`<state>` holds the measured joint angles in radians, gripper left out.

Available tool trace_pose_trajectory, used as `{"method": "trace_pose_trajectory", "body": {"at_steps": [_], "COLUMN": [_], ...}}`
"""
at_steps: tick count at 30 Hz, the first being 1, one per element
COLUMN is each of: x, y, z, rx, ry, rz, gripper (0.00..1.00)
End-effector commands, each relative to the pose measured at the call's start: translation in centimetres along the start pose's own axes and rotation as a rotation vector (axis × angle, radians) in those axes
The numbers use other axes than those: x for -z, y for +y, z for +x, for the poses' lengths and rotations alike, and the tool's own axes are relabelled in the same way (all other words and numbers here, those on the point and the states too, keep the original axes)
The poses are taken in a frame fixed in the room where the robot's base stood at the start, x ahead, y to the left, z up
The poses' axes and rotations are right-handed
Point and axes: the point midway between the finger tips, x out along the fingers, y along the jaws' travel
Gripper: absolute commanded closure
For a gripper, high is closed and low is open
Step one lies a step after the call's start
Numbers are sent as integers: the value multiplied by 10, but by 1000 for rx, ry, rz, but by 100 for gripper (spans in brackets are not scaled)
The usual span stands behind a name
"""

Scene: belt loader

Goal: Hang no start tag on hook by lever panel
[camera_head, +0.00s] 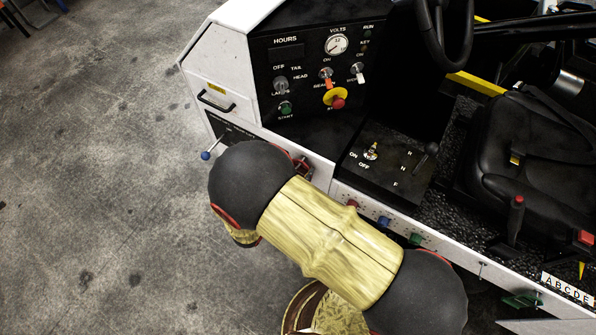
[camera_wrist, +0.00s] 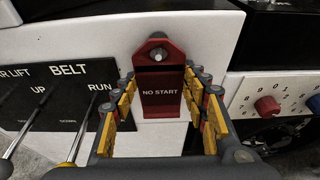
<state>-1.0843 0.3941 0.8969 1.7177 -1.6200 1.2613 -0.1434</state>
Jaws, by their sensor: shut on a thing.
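The red NO START tag (camera_wrist: 160,104) hangs upright between the fingers of my gripper (camera_wrist: 160,80) in the wrist view. My gripper is shut on its side edges. The tag's narrower top has a hole, and a pale round hook end (camera_wrist: 158,55) shows at that hole. I cannot tell how far the hook passes through it. The white panel face lies right behind the tag. The black lever panel (camera_wrist: 62,92), marked BELT, UP and RUN, is to the left.
Two levers (camera_wrist: 22,132) stick out from the lever panel, close to my left finger. A red knob (camera_wrist: 267,106) on a numbered plate is at the right. In the head view, the control console (camera_head: 318,80) and the seat (camera_head: 530,150) lie beyond my arm; open floor (camera_head: 100,200) is at left.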

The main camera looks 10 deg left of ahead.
Motion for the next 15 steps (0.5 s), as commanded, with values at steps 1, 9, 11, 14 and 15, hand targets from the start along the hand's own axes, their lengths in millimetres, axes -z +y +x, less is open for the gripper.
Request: {"method": "trace_pose_trajectory", "body": {"at_steps": [1, 9, 11, 14, 15], "x": [0, 0, 0, 0, 0], "y": [0, 0, 0, 0, 0], "z": [0, 0, 0, 0, 0], "rx": [0, 0, 0, 0, 0], "ry": [0, 0, 0, 0, 0], "rz": [0, 0, 0, 0, 0], "gripper": [80, 42, 39, 34, 34]}}
